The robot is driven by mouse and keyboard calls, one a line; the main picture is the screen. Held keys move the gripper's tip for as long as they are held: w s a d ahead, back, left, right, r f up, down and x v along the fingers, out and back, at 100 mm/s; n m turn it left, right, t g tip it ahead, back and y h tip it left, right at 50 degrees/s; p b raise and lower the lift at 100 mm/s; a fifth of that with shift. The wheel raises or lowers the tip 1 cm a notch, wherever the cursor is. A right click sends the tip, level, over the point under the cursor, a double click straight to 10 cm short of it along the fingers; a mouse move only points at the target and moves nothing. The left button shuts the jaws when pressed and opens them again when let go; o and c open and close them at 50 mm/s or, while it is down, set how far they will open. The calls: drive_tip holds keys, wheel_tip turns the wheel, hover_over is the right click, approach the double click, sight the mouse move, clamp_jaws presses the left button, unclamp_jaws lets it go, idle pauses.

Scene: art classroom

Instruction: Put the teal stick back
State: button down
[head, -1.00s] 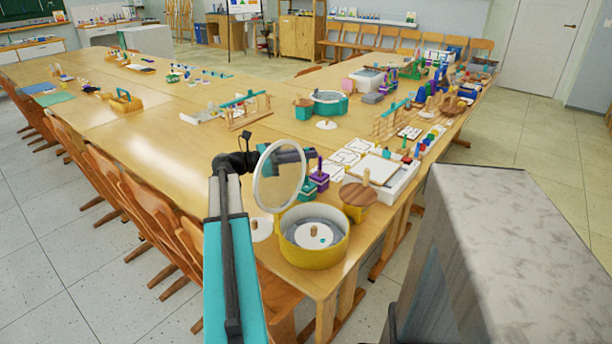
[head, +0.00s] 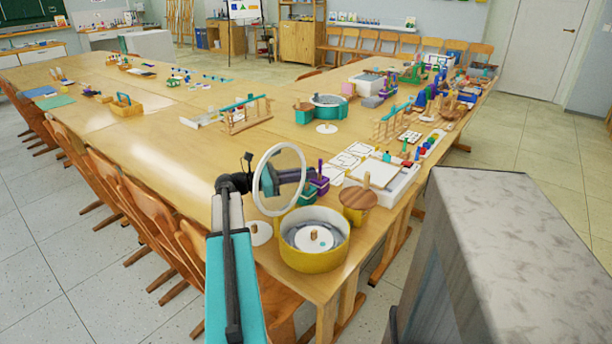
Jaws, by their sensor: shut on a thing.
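My gripper (head: 297,175) is over the near end of the long table, beside a round white-rimmed disc (head: 257,196). The disc and my wrist hide much of it. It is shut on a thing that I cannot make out. One teal stick (head: 238,104) lies across a wooden rack (head: 236,119) in the middle of the table. Another teal stick (head: 396,109) lies along the top of a second wooden rack (head: 383,130) further right. I cannot tell which stick the task means.
A yellow round tub (head: 315,262) stands at the near table corner. Purple (head: 320,187) and green (head: 306,197) boxes, a white tray (head: 402,186) and a brown round-topped stand (head: 359,199) are close by. Chairs line the left side. A grey block (head: 500,250) is at right. The table's left middle is clear.

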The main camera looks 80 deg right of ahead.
drive_tip(key=shift+f, duration=0.15)
drive_tip(key=c, duration=1.8)
unclamp_jaws()
drive_tip(key=shift+c, duration=0.2)
drive_tip(key=v, duration=1.2)
drive_tip(key=shift+r+p, duration=0.3)
drive_tip(key=shift+p, duration=0.05)
